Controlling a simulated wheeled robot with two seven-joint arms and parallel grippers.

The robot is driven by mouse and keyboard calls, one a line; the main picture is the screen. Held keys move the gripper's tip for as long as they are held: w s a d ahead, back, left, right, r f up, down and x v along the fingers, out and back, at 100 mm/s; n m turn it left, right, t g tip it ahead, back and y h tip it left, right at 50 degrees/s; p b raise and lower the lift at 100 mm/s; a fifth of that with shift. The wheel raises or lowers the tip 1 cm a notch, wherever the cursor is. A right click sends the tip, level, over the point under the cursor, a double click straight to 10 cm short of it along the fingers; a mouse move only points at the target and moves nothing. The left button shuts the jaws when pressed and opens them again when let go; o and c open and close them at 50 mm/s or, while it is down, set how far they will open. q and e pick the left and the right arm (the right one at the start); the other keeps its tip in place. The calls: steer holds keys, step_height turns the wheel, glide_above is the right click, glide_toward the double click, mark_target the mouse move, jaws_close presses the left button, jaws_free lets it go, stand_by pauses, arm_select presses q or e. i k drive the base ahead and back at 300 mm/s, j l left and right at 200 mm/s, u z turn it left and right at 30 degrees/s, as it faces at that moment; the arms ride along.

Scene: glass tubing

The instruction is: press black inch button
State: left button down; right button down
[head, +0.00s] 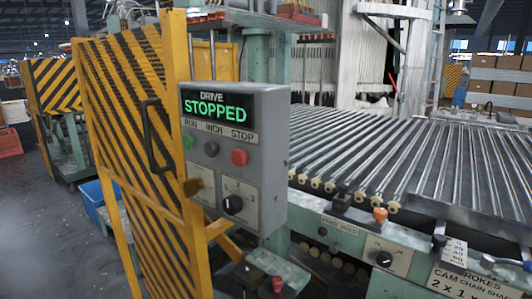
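A grey control box (272,152) stands at the centre left, with a green-lit display (214,106) reading "DRIVE STOPPED". Below the display is a label strip reading RUN, INCH, STOP. The black inch button (211,149) sits under INCH, between the green run button (189,141) at its left and the red stop button (239,157) at its right. The inch button is unobstructed in the head view. Neither of my grippers is in view, and nothing touches the button.
A black rotary knob (233,205) is lower on the box. A yellow-and-black striped guard (128,110) with a dark handle stands directly left of the box. Rows of metal rollers (400,150) and a green machine front with knobs lie at the right. Open floor (45,220) shows at the left.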

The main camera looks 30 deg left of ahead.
mark_target(211, 149)
steer(key=u, duration=1.15)
